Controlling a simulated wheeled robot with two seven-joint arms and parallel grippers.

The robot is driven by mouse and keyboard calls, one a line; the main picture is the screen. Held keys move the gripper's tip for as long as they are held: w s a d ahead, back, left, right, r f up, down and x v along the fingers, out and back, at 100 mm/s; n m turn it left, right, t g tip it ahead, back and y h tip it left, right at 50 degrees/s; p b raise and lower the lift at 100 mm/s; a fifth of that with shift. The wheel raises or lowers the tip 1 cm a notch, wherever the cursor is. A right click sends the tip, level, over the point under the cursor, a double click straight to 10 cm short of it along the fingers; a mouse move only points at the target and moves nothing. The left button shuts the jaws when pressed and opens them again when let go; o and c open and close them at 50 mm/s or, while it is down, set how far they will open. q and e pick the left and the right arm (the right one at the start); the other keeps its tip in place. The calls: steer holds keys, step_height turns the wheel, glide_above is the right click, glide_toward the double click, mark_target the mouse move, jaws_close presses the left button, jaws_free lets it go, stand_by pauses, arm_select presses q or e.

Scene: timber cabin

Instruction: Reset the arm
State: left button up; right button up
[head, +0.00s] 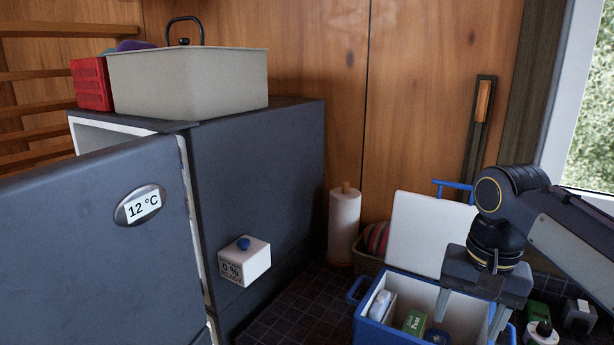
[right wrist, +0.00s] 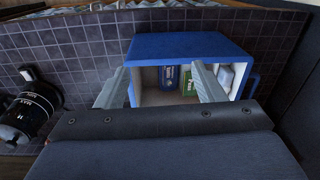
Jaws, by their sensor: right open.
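My right gripper (head: 468,308) is in the head view at the lower right, pointing down over the open blue cooler box (head: 366,325). Its two fingers are spread apart with nothing between them. In the right wrist view the open fingers (right wrist: 160,82) reach toward the same cooler (right wrist: 190,45), seen from above. The cooler holds a green box (head: 414,322), a pale item (head: 380,304) and a blue item (right wrist: 169,78). I cannot tell how far above the contents the fingertips are. My left gripper is not in view.
A dark fridge (head: 255,170) with its door (head: 80,240) open stands at left, carrying a grey bin (head: 190,80) and red crate (head: 91,84).

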steer(key=s+a+f+n+t+y, duration=0.1)
steer(key=s+a+f+n+t, duration=0.1)
steer(key=s+f, duration=0.5)
steer(key=s+a+f+n+t+y, duration=0.1)
steer(key=s+f+n+t+y, duration=0.1)
steer(key=s+f, duration=0.5)
steer(key=shift+s+a+f+t, duration=0.35)
steer(key=shift+s+t, duration=0.25)
steer(key=shift+s, duration=0.3)
steer(key=shift+c, duration=0.3)
